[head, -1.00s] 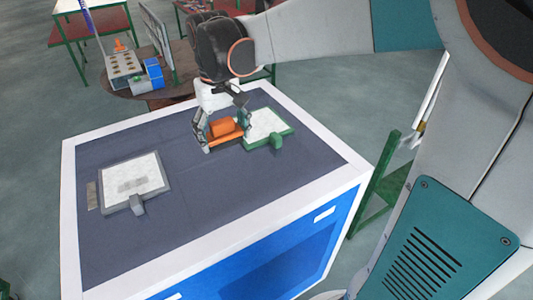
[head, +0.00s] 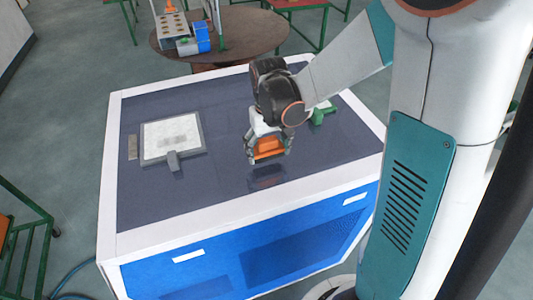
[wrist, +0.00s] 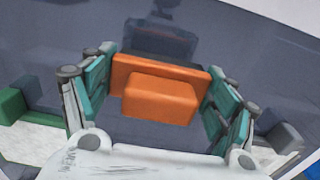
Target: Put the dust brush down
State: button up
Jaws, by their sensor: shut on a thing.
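The dust brush (head: 269,147) is an orange block with a raised orange grip. In the wrist view the brush (wrist: 160,98) lies between my two fingers, and dark material shows along its far edge. My gripper (head: 268,152) is shut on it, with a finger at each end; it also shows in the wrist view (wrist: 158,100). The brush hangs above the dark top of the blue and white cabinet (head: 200,210), with a dark reflection below it. Whether its underside touches anything is hidden.
A grey-framed white panel (head: 172,138) with a grey handle lies on the left of the top. A green-handled panel (head: 322,115) is at the back right, partly behind my arm. The front middle is clear. A round brown table (head: 235,35) stands behind.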

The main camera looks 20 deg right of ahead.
aim_at(268, 157)
jog(key=shift+f, duration=1.6)
jog(key=shift+f, duration=0.1)
jog(key=o, duration=1.3)
